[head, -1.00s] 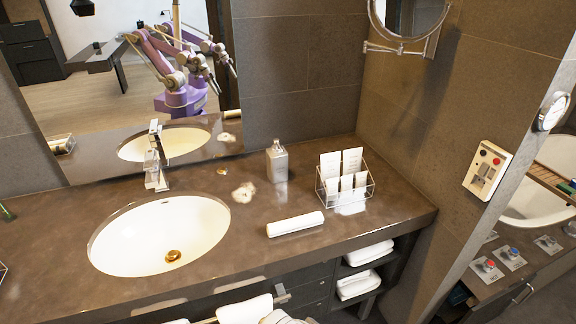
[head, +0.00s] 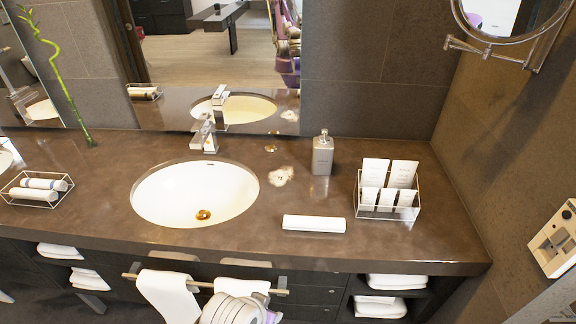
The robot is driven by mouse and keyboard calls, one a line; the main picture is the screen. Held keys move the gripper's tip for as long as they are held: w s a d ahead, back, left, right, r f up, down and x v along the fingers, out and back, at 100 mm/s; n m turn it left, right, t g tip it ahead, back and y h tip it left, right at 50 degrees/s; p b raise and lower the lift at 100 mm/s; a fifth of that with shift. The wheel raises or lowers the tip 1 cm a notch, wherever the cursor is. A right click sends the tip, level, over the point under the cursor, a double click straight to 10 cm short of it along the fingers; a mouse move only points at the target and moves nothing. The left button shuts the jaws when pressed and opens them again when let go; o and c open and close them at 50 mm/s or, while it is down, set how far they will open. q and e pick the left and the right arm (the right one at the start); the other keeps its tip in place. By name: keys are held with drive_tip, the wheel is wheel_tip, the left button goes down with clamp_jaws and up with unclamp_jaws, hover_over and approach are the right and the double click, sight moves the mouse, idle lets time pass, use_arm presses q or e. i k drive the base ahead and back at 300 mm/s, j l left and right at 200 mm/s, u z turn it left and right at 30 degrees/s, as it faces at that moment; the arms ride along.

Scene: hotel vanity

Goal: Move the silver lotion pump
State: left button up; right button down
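The silver lotion pump (head: 322,156) stands upright on the brown stone counter (head: 390,235), behind the rolled white towel and left of the card holder. Its pump head is at the top and nothing touches it. Neither of my grippers shows clearly. A white and purple part of my own arm is at the bottom edge, in front of the counter, and its gripper end cannot be made out.
A white sink (head: 165,195) with a faucet (head: 205,135) is left of the pump. A rolled white towel (head: 314,223) and a clear card holder (head: 387,213) are nearby. A wire tray (head: 15,188) sits far left. A wall (head: 500,150) bounds the right side.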

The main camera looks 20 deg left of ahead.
sight(322, 154)
drive_tip(key=i+l+u, duration=0.1)
drive_tip(key=u, duration=0.4)
drive_tip(key=i+l+u, duration=0.1)
drive_tip(key=l+u, duration=0.15)
drive_tip(key=u, duration=0.2)
drive_tip(key=l+u, duration=0.25)
drive_tip(key=u, duration=0.25)
drive_tip(key=i+l+u, duration=0.1)
drive_tip(key=l+u, duration=0.75)
drive_tip(key=i+j, duration=0.05)
drive_tip(key=j, duration=0.05)
